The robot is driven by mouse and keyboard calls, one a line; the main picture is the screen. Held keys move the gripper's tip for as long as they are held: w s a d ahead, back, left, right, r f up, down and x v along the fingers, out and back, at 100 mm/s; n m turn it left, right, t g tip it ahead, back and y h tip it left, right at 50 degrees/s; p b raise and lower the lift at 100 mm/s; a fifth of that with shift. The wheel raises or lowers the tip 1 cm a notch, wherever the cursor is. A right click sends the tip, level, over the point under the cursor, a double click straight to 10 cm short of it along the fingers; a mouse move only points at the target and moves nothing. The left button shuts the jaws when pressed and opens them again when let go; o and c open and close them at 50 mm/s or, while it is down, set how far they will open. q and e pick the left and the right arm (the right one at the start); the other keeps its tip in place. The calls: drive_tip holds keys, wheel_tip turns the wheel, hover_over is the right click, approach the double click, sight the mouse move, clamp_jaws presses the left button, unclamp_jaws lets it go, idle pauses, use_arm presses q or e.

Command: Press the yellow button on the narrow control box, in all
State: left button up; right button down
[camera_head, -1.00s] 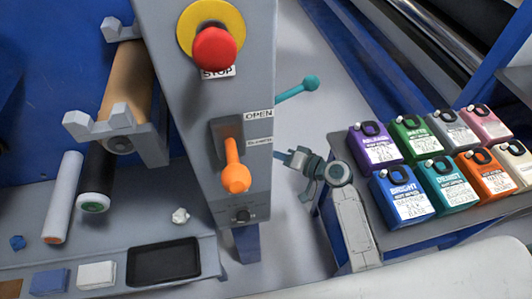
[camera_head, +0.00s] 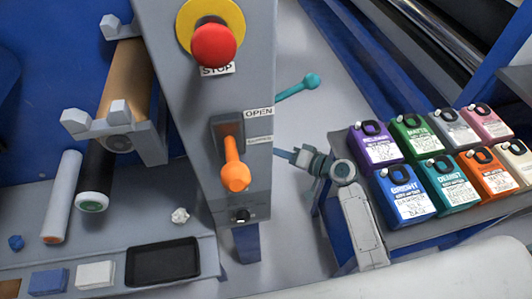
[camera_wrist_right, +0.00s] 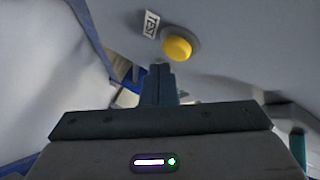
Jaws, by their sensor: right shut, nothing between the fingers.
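The narrow control box (camera_head: 190,110) is a grey upright column in the middle of the head view, with a red stop button, an orange lever and a small black knob on its front. The yellow button (camera_wrist_right: 178,48) shows only in the right wrist view, on a grey face beside a "TEST" label (camera_wrist_right: 151,23). My right gripper (camera_wrist_right: 160,68) is shut and empty, its tip just below and left of the button in that view; contact cannot be told. In the head view my right gripper (camera_head: 285,154) reaches behind the box's right side, its tips hidden. My left gripper is not in view.
A teal-knobbed lever (camera_head: 311,82) sticks out to the right of the box, above my right arm. Several coloured jugs (camera_head: 405,197) stand on a shelf at right. Rollers (camera_head: 62,195) and a black tray (camera_head: 163,262) lie at left.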

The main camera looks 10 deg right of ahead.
drive_tip(key=shift+w+d+b, duration=0.1)
drive_tip(key=shift+d+b, duration=0.8)
drive_tip(key=shift+d, duration=1.6)
